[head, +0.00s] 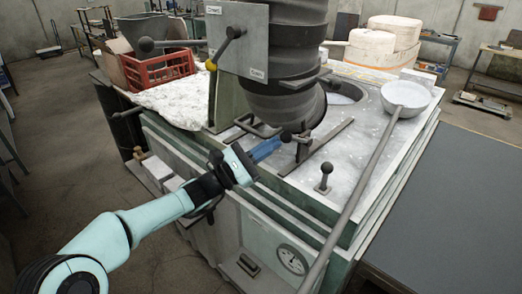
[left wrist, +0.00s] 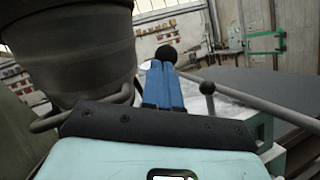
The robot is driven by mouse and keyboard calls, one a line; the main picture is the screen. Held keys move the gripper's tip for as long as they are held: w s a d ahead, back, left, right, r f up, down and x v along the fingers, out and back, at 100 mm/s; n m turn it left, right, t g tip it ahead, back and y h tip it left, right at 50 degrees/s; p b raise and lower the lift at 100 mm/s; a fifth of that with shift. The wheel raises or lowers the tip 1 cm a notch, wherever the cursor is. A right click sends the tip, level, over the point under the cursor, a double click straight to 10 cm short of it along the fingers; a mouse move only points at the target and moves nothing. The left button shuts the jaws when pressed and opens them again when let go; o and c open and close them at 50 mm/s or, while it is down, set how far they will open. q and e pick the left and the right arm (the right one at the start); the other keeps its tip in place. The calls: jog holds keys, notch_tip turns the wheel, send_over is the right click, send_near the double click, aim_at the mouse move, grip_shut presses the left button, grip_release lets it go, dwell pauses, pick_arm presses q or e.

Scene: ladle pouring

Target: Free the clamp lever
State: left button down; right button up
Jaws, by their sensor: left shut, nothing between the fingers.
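My left gripper (head: 276,143) reaches in from the left over the machine's front edge. Its blue fingers are shut together with nothing between them. A black ball knob (head: 286,136) of a lever, seemingly the clamp lever, is right at the fingertips below the dark ribbed vessel (head: 285,60). In the left wrist view the knob (left wrist: 167,54) shows just beyond the blue fingertips (left wrist: 163,70); I cannot tell whether they touch. The lever's arm is mostly hidden by the fingers and the clamp frame. My right gripper is not in view.
A ladle (head: 406,94) lies across the right of the machine top, its long handle (head: 360,190) running forward over the edge. A short ball-topped lever (head: 322,185) stands at the front right. A red crate (head: 158,70) is back left. A dark tabletop (head: 460,210) is clear at right.

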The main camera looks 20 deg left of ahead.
pick_arm(q)
jog(key=shift+w+d+r, duration=0.2)
jog(key=shift+w+r, duration=0.1)
jog(key=shift+r, duration=0.5)
jog(key=shift+w+d+r, duration=0.15)
jog(key=shift+w+r, duration=0.1)
jog(key=shift+r, duration=0.5)
pick_arm(e)
jog(key=shift+w+d+r, duration=0.1)
jog(key=shift+w+r, duration=0.15)
jog(key=shift+r, duration=0.15)
jog(key=shift+s, duration=0.1)
